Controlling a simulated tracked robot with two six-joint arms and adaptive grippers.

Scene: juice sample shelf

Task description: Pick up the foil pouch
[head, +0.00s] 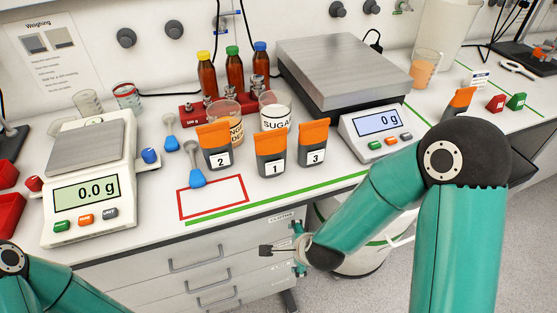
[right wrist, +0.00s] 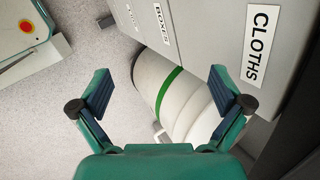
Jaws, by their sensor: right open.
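Three dark grey pouch-like packs with orange tops stand on the bench in the head view, labelled 2 (head: 219,159), 1 (head: 271,167) and 3 (head: 313,157). A similar orange-topped pack (head: 459,103) stands farther right, partly hidden by my right arm. I cannot tell which of these is the foil pouch. My right gripper (head: 283,250) is in front of the drawers, below the bench edge. In the right wrist view my right gripper (right wrist: 160,90) is open and empty, with its fingers wide apart. My left gripper is out of the frame.
A small scale (head: 78,195) stands left and a larger scale display (head: 375,130) right of the packs. Jars and brown bottles (head: 234,70) stand behind them. A white bin (right wrist: 185,95) is below the bench.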

